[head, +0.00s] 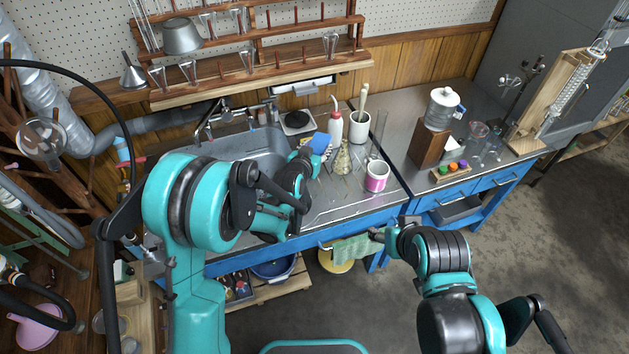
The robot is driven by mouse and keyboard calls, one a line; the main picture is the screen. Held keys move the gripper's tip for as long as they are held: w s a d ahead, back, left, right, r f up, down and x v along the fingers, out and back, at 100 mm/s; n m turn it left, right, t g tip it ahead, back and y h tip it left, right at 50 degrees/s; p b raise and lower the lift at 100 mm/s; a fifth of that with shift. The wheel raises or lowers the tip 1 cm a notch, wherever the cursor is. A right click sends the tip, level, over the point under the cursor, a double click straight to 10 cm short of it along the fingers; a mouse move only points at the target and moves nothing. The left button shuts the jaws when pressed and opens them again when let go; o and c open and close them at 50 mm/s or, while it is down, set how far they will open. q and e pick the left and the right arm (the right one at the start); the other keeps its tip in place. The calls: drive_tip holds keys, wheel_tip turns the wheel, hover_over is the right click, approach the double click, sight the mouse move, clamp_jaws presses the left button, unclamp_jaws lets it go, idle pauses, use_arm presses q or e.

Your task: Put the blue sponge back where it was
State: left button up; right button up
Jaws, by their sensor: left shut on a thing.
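The blue sponge (320,143) is at the tip of my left gripper (309,156), which is shut on it. The sponge is over the steel counter just right of the sink, near the wash bottle; I cannot tell whether it touches anything below. My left forearm hides part of the sink (228,152). My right gripper (379,236) is in front of the counter's front edge, beside the green towel; its fingers are too small to tell whether they are open.
A red-tipped white wash bottle (335,127), a white crock (359,127), a pink and white mug (377,176) and a brush (343,157) crowd the counter. A green towel (352,249) hangs at the front.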

use_arm(q)
drive_tip(key=s+d+f+m+h+b, duration=0.1)
drive_tip(key=d+f+h, duration=0.1)
drive_tip(key=d+f, duration=0.5)
drive_tip(key=shift+g, duration=0.3)
drive_tip(key=w+a+f+b, duration=0.1)
drive_tip(key=a+f, duration=0.1)
drive_tip(key=a, duration=0.1)
drive_tip(key=w+a+f+b, duration=0.1)
drive_tip(key=w+a+f, duration=0.1)
drive_tip(key=w+a+f+b, duration=0.2)
drive_tip(key=a, duration=0.1)
drive_tip(key=shift+w+a+f, duration=0.15)
drive_tip(key=shift+w+a, duration=0.1)
drive_tip(key=shift+a, duration=0.1)
wheel_tip(320, 180, down, 4)
drive_tip(key=shift+f+b, duration=0.15)
drive_tip(key=shift+b, duration=1.05)
drive_tip(key=shift+r, duration=0.2)
use_arm(e)
wheel_tip(320, 180, down, 8)
drive_tip(key=s, duration=0.1)
drive_tip(key=shift+r, duration=0.25)
use_arm(q)
drive_tip(key=shift+f, duration=0.1)
drive_tip(key=o, duration=1)
drive_tip(key=shift+f, duration=0.1)
